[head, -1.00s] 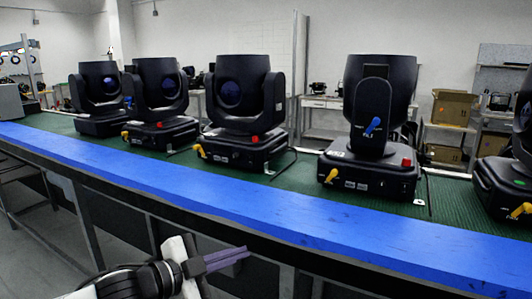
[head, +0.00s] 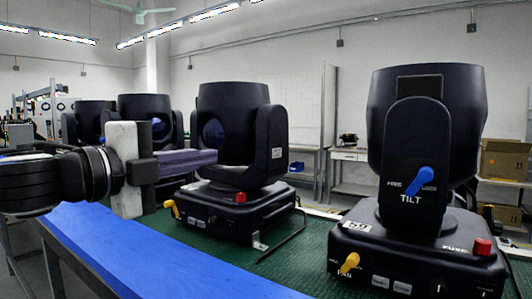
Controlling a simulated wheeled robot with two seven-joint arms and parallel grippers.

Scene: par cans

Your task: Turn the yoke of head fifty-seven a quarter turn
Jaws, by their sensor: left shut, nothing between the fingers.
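Several black moving heads stand in a row on the bench. The nearest head (head: 427,100) is at the right; the tag on its base seems to read 59. Its yoke arm faces me, with a blue TILT lever (head: 420,182); a yellow PAN lever (head: 349,263) is on its base. The middle head (head: 228,110) has its lens partly towards me and a yellow lever (head: 172,208). I can read no number 57. My left gripper (head: 212,158) is shut and empty, its fingers pointing right, overlapping the middle head in view; I cannot tell whether they touch. My right gripper is out of view.
Two more heads (head: 145,105) (head: 92,118) stand farther left, partly hidden by my left arm. A green mat (head: 290,262) lies under the heads, with a blue front edge (head: 120,250). A black wire loop (head: 290,240) lies between the middle and nearest heads.

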